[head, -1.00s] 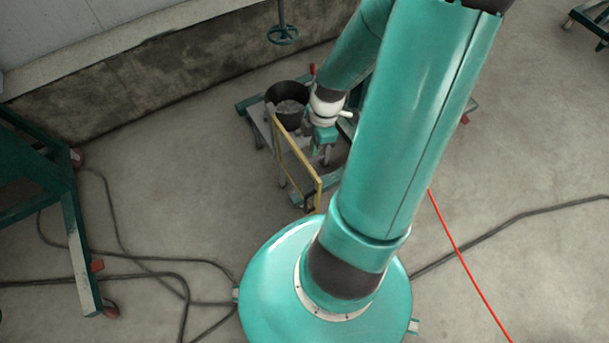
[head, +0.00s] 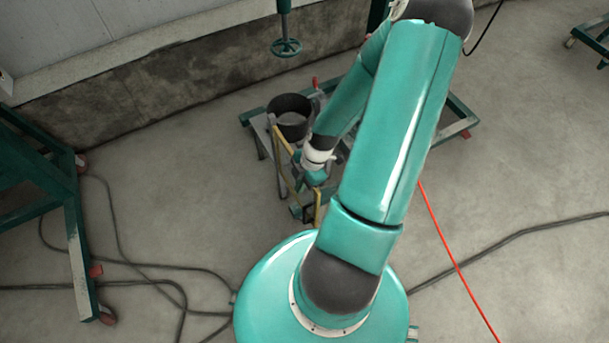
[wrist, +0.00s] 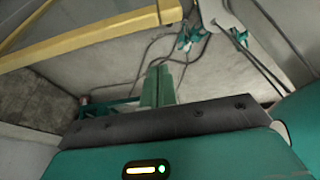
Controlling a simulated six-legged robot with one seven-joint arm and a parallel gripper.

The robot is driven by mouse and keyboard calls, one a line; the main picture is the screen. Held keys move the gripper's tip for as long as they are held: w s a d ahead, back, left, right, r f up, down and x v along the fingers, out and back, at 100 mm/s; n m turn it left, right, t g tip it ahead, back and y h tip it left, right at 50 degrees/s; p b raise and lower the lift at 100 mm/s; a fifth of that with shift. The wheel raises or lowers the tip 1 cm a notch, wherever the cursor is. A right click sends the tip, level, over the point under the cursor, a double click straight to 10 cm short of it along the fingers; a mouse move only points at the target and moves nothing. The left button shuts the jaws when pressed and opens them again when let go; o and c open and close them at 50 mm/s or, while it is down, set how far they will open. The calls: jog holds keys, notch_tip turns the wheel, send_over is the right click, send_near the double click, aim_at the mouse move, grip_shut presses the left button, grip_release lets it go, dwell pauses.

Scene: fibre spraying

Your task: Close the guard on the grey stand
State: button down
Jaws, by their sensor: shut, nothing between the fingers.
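The guard is a yellow-edged frame (head: 281,150) on the near left side of the grey stand (head: 262,127) in the head view. My forearm and wrist cover part of the guard and stand, so how far the guard is open is hard to tell. My gripper is low beside the guard, its tips partly hidden in the head view. In the wrist view my gripper (wrist: 159,84) is shut and empty. The guard's yellow bar (wrist: 95,43) crosses the upper left there, apart from the fingers.
A black bucket (head: 290,124) stands on the stand's back left. A green handwheel (head: 286,47) hangs near the wall behind. A green wheeled frame (head: 72,230) is at left. Dark hoses (head: 130,262) and a red cable (head: 452,254) cross the floor.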

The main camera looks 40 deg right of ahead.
jog(key=shift+s+d+f, duration=0.2)
jog(key=shift+d+f, duration=0.35)
jog(key=shift+d, duration=0.25)
jog(key=shift+s+d+f, duration=0.2)
jog(key=shift+d+f, duration=0.3)
jog(key=shift+d, duration=0.25)
jog(key=shift+d, duration=0.1)
